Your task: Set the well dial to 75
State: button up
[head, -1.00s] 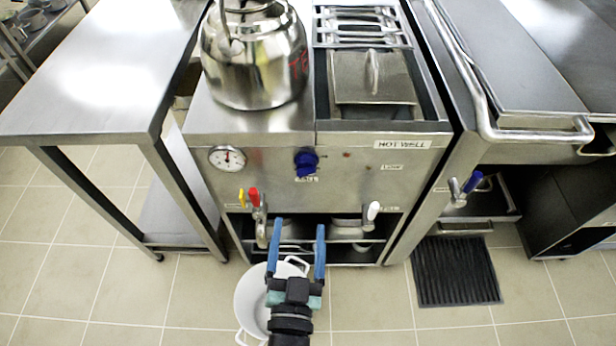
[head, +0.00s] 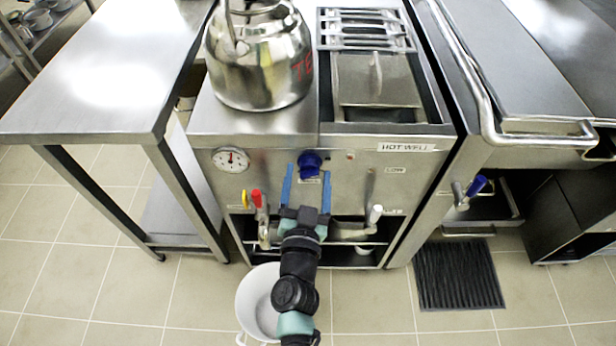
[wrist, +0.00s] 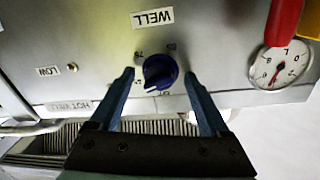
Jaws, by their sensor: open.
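The well dial is a round blue knob (head: 309,161) on the steel front panel below the hot well. In the wrist view the knob (wrist: 160,72) is seen upside down, with small numbers around it and a WELL label (wrist: 152,17). The numbers are too small to read surely, so I cannot tell its setting. My gripper (head: 307,171) is open, its blue fingers pointing at the panel. In the wrist view the fingers of my gripper (wrist: 159,72) lie on either side of the knob, with visible gaps.
A gauge (head: 231,160) is left of the dial. Red (head: 257,198) and white (head: 375,214) tap handles sit lower on either side of my arm. A kettle (head: 259,60) stands above on the counter. A white pot (head: 258,300) is on the floor below.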

jog(key=shift+w, duration=0.1)
grip_shut()
dwell(0.4)
jog(key=m+p, duration=0.1)
jog(key=m, duration=0.2)
jog(key=shift+r, duration=0.15)
jog(key=m+p, duration=0.1)
jog(key=m, duration=0.2)
jog(key=shift+m, duration=0.3)
jog(key=m, duration=0.3)
jog(key=shift+g, duration=0.3)
jog(key=shift+m+y, duration=0.3)
jog(key=shift+m, duration=1.5)
